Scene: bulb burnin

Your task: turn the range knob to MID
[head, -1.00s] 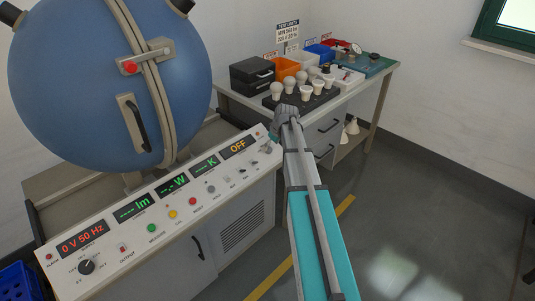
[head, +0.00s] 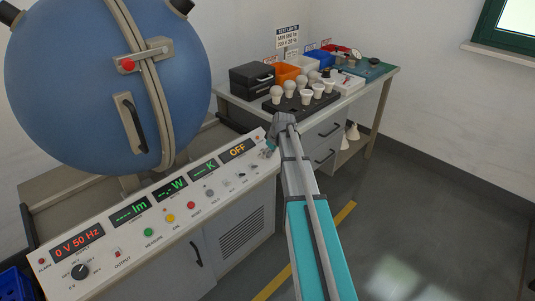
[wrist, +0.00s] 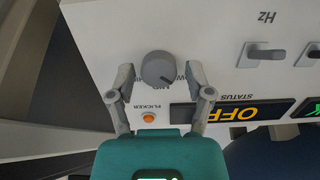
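A round grey knob (wrist: 158,68) sits on the white panel in the wrist view, between my fingertips. Its pointer line slants toward the lower right of that picture. Small labels around it appear upside down and are partly covered, so I cannot read the setting with certainty. My gripper (wrist: 159,76) is open, with one finger on each side of the knob and a visible gap on both sides. In the head view my gripper (head: 268,150) is at the right end of the sloped control panel (head: 225,183), and the knob cannot be made out there.
An orange flicker lamp (wrist: 149,117) and a display reading OFF (wrist: 230,113) lie close to the fingers. Toggle switches (wrist: 265,53) stand to one side. A blue sphere (head: 75,80) rises behind the panel. A bench with bulbs on a dark tray (head: 296,107) stands beyond my arm.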

